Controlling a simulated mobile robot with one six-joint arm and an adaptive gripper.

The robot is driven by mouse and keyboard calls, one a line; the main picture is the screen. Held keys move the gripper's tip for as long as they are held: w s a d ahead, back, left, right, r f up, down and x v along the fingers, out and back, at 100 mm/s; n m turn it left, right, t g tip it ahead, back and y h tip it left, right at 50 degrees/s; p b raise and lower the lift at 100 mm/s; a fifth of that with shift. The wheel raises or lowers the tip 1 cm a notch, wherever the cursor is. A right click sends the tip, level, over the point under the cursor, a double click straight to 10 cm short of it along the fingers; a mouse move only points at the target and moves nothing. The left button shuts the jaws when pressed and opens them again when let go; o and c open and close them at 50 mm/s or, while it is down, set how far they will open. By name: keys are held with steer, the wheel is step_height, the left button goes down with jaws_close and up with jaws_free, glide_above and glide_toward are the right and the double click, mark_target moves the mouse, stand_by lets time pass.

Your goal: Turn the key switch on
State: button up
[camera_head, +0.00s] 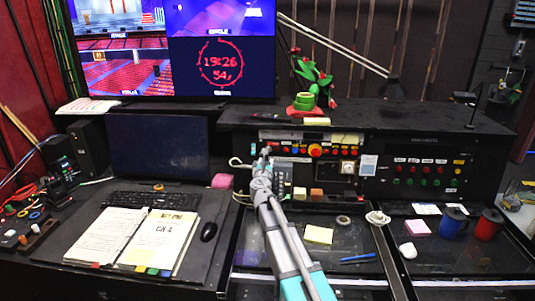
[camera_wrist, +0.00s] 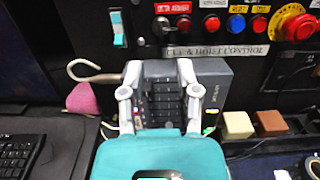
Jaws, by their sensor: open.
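My gripper (camera_head: 264,157) is at the front of the black control panel (camera_head: 225,150), to the right of the monitor. In the wrist view my gripper (camera_wrist: 160,72) is open, with its two pale fingers apart and no object held between them. Behind the fingers is a grey keypad unit (camera_wrist: 165,98). Just above the fingers, a small dark round control (camera_wrist: 163,26) sits on the panel, apart from them. It may be the key switch, but no key or turn position can be made out.
A teal rocker switch (camera_wrist: 118,28) is at upper left. A pale hook (camera_wrist: 88,72) and pink object (camera_wrist: 82,99) are at left.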

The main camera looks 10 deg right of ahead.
steer(key=x, duration=0.8)
steer(key=shift+w, duration=0.15)
steer(key=shift+d, duration=0.1)
jaws_close()
